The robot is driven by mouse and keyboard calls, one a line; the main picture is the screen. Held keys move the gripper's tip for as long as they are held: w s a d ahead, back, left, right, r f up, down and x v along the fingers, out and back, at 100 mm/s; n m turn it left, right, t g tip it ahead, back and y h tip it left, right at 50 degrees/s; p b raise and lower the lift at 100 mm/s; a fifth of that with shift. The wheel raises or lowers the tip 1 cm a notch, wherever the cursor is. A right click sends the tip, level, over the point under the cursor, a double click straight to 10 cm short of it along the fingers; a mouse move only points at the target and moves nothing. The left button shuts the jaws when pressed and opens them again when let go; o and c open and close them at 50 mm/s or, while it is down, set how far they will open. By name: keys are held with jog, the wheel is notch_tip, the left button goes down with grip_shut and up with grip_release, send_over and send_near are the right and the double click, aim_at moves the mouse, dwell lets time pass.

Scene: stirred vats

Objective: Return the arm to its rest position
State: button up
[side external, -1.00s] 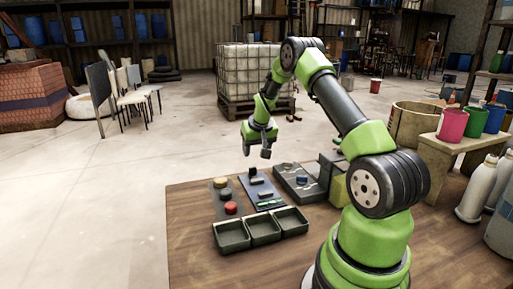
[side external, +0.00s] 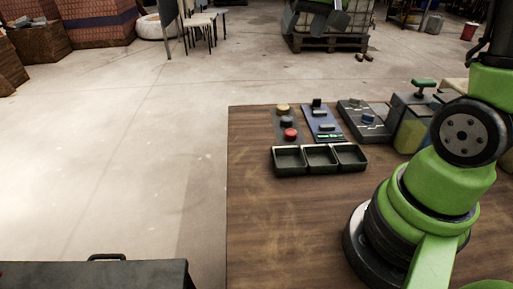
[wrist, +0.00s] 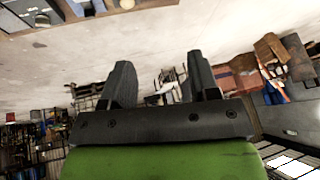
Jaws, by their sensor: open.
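My gripper (wrist: 160,82) is open in the wrist view, with two dark fingers spread apart and nothing visible between them. In the side external view, what seems to be its end (side external: 326,20) shows at the top edge, in front of the caged tank's pallet, well above and beyond the table. My arm rises from its base at the right of the table and leaves the frame at the top right, so most of it is hidden.
The wooden table (side external: 290,225) bears three dark open trays (side external: 320,168), a panel with a red button (side external: 291,134), a blue panel (side external: 318,120) and a grey panel (side external: 350,118). A dark case (side external: 95,275) stands at front left. The floor between is clear.

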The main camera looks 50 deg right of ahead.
jog(key=s+a+r+n+t+y, duration=0.1)
jog(key=s+a+r+n+y, duration=0.1)
jog(key=s+a, duration=1.1)
jog(key=s+y, duration=0.1)
jog(key=s, duration=0.1)
jog(key=shift+s+a+r+n+t+y, duration=0.15)
jog(key=shift+s+a+n+t+y, duration=0.15)
jog(key=shift+s+n, duration=0.1)
